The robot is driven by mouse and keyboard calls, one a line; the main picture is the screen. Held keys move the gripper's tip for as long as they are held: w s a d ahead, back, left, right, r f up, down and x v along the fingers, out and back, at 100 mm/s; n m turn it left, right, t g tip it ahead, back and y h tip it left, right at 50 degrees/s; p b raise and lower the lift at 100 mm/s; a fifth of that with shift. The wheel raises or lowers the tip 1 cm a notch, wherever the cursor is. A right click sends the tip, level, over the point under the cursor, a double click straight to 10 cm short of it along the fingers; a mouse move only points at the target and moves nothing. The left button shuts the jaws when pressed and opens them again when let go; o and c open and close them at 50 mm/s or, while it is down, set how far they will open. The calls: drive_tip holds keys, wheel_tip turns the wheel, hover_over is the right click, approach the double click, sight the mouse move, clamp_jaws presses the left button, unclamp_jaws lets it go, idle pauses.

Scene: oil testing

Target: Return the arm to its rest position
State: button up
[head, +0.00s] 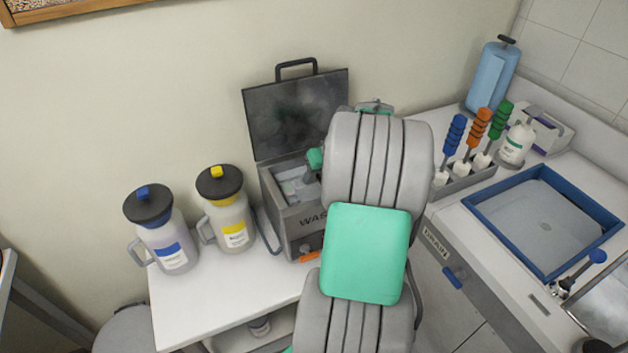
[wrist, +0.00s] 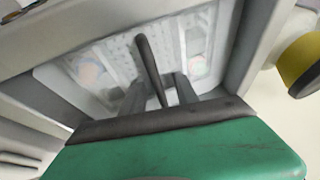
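My arm (head: 380,165) reaches over the grey box with "WAS" on its front (head: 290,215), whose dark lid (head: 295,110) stands open. In the head view my arm hides part of the box and most of my gripper. In the wrist view my gripper (wrist: 158,92) points down into the box. Its two grey fingers are apart. A dark bar (wrist: 148,62), like a handle, runs up between them; I cannot tell if they touch it. A pale perforated tray or basket (wrist: 115,60) lies inside the box below.
Two jugs, one blue-labelled (head: 162,232) and one yellow-labelled (head: 227,212), stand left of the box. To the right are a rack of colored-handled tools (head: 465,180), a white bottle (head: 517,143), a blue roll (head: 490,78) and a blue-rimmed tray (head: 478,208).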

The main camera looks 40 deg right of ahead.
drive_tip(key=v, duration=0.6)
drive_tip(key=shift+s+r, duration=0.1)
drive_tip(key=shift+r, duration=0.1)
drive_tip(key=s+a+r+n+g+p, duration=0.1)
drive_tip(key=a+r, duration=0.1)
drive_tip(key=a, duration=1.1)
drive_tip(key=s+a+r+n+p, duration=0.1)
drive_tip(key=a+r+n, duration=0.1)
drive_tip(key=a, duration=1)
drive_tip(key=s+a+f+n, duration=0.1)
drive_tip(key=s+a, duration=0.5)
drive_tip(key=s, duration=0.1)
drive_tip(key=shift+a+f+g+h, duration=0.4)
drive_tip(key=shift+c, duration=0.3)
